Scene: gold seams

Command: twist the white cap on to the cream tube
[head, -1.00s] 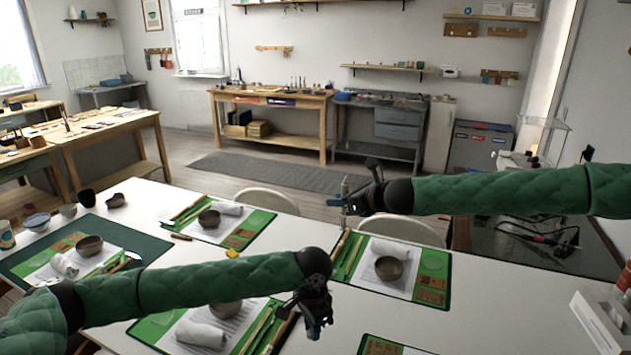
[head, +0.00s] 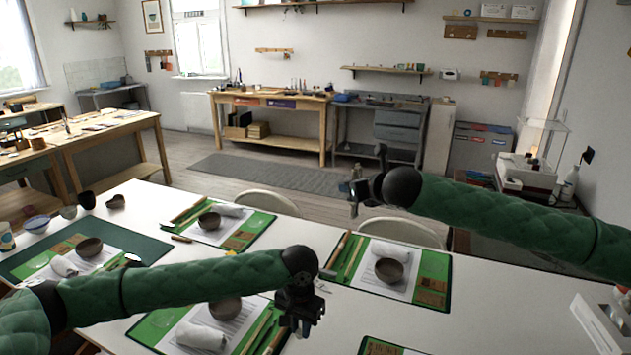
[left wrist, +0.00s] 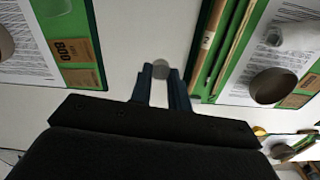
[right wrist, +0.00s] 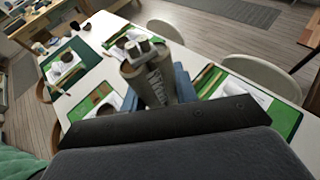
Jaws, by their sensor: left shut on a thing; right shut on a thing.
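My left gripper (head: 303,312) is low over the front of the white table. In the left wrist view its fingers (left wrist: 161,85) are shut on a small round pale thing, which looks like the white cap (left wrist: 160,68). My right gripper (head: 354,192) is raised beyond the table's far side. In the right wrist view its fingers (right wrist: 158,85) are shut on the cream tube (right wrist: 150,82), which looks greyish and bears dark lettering. The cap and the tube are well apart. The cap cannot be made out in the head view.
Green place mats with papers, tools and bowls (head: 389,270) lie on the white table (head: 480,295). Rolled white cloths (head: 200,336) lie on them. Chairs (head: 400,230) stand at the far side. A white box (head: 598,325) is at the right edge.

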